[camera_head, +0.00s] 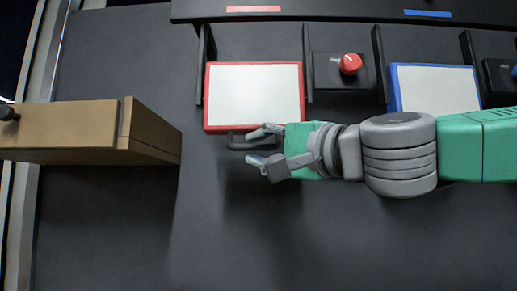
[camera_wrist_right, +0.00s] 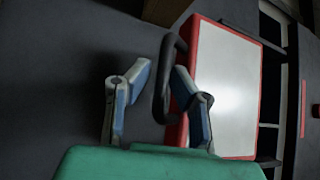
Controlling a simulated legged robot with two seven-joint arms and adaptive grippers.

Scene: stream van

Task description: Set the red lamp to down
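The red lamp (camera_head: 255,97) is a white panel in a red frame, with a dark handle (camera_head: 240,142) along its near edge. It also shows in the right wrist view (camera_wrist_right: 229,83), where the handle (camera_wrist_right: 160,92) is a dark loop. My right gripper (camera_head: 262,148) reaches in from the right at the lamp's near edge. Its two fingers are apart, and in the wrist view (camera_wrist_right: 158,98) the handle's bar shows between them, close to the finger on the lamp side. Whether a finger touches the handle I cannot tell. My left gripper is out of view.
A red knob (camera_head: 350,64) on a dark block stands right of the red lamp. A blue-framed panel (camera_head: 436,88) is further right, partly behind my right arm. A brown wooden box (camera_head: 75,130) with a dark knob is at the left. The dark surface in front is clear.

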